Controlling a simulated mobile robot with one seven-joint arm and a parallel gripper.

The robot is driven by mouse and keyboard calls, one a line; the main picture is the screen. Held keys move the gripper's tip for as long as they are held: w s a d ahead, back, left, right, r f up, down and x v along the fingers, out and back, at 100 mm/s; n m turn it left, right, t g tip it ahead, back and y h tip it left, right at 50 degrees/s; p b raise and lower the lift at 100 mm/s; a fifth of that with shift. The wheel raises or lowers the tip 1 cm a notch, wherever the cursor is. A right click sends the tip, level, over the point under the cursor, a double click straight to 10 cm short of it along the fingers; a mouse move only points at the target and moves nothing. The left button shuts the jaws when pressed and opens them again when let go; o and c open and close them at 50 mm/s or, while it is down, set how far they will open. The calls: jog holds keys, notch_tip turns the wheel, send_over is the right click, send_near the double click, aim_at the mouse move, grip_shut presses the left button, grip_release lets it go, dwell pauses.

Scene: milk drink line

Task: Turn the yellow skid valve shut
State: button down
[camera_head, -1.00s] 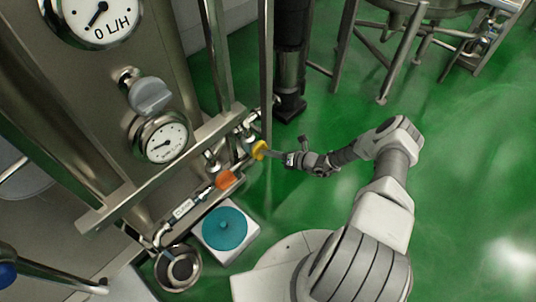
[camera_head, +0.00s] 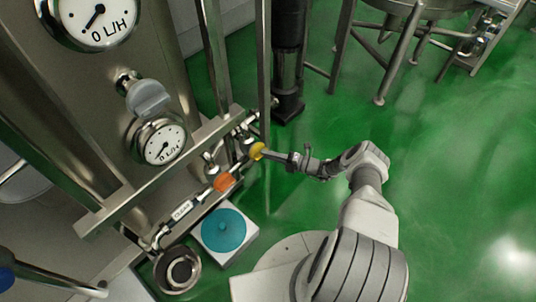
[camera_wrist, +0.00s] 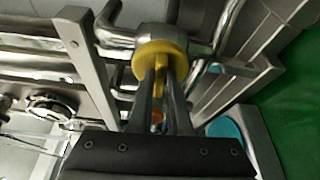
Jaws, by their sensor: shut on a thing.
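The yellow skid valve (camera_head: 257,151) sits on the steel pipework at the lower right of the skid. In the wrist view its round yellow handle (camera_wrist: 160,52) shows at the upper middle, with a raised yellow bar across it. My gripper (camera_head: 270,154) reaches it from the right. In the wrist view the two dark fingers (camera_wrist: 161,80) are shut on the bar of the yellow valve. The fingertips hide part of the handle, so its exact angle is hard to read.
An orange valve (camera_head: 224,181) is on the same pipe run, left of the yellow one. A teal disc (camera_head: 223,230) on a white base and a steel bowl (camera_head: 178,270) stand below. Steel posts and two gauges are nearby. Green floor (camera_head: 450,160) is open to the right.

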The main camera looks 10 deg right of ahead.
jog(key=shift+m, duration=0.5)
jog(key=c, duration=0.9)
grip_release()
jog(key=shift+o, duration=0.2)
jog(key=shift+d, duration=0.1)
jog(key=v, duration=1.7)
jog(key=shift+f, duration=0.45)
jog(key=shift+d, duration=0.1)
